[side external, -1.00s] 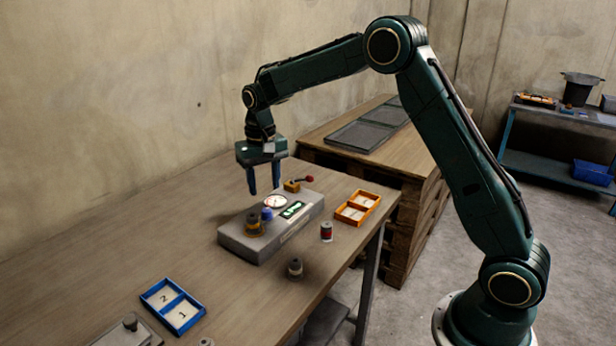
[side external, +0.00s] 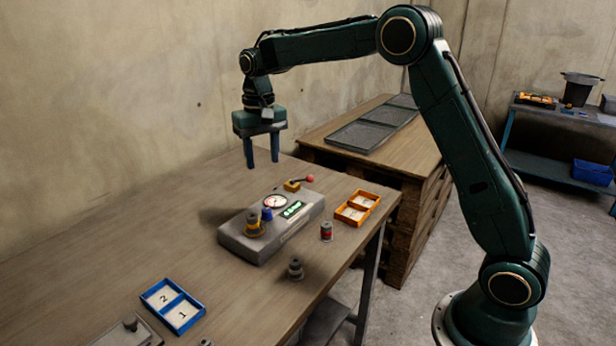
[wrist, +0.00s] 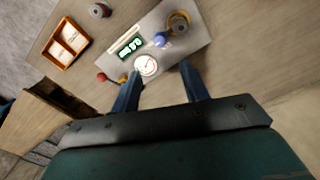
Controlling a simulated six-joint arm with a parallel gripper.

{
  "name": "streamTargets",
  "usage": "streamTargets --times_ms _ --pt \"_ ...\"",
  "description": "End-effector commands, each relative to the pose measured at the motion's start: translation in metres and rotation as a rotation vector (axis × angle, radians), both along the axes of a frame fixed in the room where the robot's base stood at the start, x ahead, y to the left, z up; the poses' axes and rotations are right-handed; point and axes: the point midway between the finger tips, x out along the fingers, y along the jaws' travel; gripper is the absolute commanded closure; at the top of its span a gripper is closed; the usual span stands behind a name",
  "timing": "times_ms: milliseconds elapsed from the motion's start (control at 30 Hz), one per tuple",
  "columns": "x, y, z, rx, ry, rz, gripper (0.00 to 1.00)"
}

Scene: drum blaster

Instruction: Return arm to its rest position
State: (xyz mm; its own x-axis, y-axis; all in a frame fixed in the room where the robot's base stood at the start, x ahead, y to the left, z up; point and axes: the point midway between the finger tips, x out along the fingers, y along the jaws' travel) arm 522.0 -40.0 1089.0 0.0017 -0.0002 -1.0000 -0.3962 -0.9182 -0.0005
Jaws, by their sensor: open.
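My gripper (side external: 262,163) hangs above the wooden table with its two blue fingers pointing down, apart and with nothing between them. It is above and behind the grey blaster box (side external: 270,228). In the wrist view my gripper (wrist: 158,82) shows its fingers spread, with the grey box (wrist: 140,60) beyond the tips. The box carries a dial (side external: 275,202), a lit green display (side external: 293,209), a blue knob (side external: 267,214), a brass-coloured part (side external: 254,226) and a lever with a red ball (side external: 310,178).
An orange two-part tray (side external: 357,207), a red can (side external: 326,231) and a grey spool-like piece (side external: 296,269) stand right of and before the box. A blue tray (side external: 172,306) marked 1 and 2 lies front left. A pallet stack (side external: 375,150) stands behind. The table's left side is clear.

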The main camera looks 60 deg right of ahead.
Motion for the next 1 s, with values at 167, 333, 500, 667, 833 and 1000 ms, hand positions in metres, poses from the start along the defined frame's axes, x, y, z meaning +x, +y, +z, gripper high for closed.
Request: streamTargets --times_ms 167,333,500,667,833,1000 --pt "-0.008 0.002 0.010 -0.001 -0.016 0.011 0.55" --pt "-0.028 0.006 0.029 -0.004 -0.047 0.037 0.55" --pt "-0.058 0.011 0.053 -0.010 -0.093 0.075 0.55" --pt "-0.089 0.016 0.072 -0.015 -0.138 0.113 0.55" --pt "-0.125 0.021 0.087 -0.023 -0.186 0.153 0.55" --pt "-0.161 0.026 0.096 -0.032 -0.232 0.192 0.55"
